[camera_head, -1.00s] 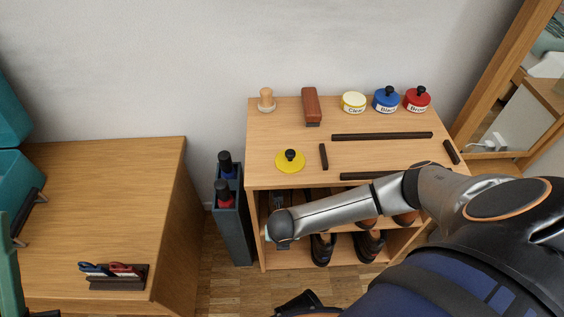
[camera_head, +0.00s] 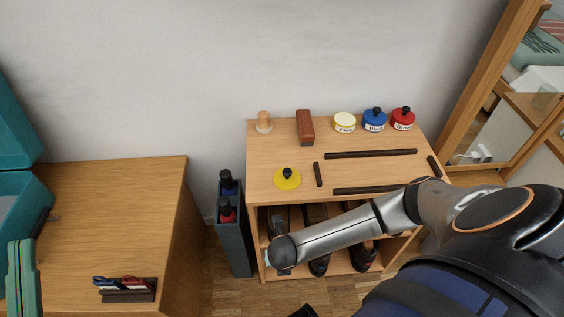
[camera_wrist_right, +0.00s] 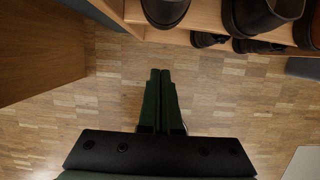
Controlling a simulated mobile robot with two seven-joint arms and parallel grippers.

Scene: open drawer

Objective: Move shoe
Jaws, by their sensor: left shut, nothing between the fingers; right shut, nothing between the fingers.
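Dark shoes stand on the shelves of a small wooden rack. In the head view, one shoe (camera_head: 320,264) and another shoe (camera_head: 364,256) are on the lower shelf, with more partly hidden behind my right arm. In the right wrist view, my right gripper (camera_wrist_right: 160,74) is shut and empty over bare floor, apart from a dark shoe (camera_wrist_right: 165,10) and a larger shoe (camera_wrist_right: 255,14) at the top.
A dark bin (camera_head: 234,245) stands left of the rack. A wooden table (camera_head: 110,215) is at left, a mirror (camera_head: 500,110) at right.

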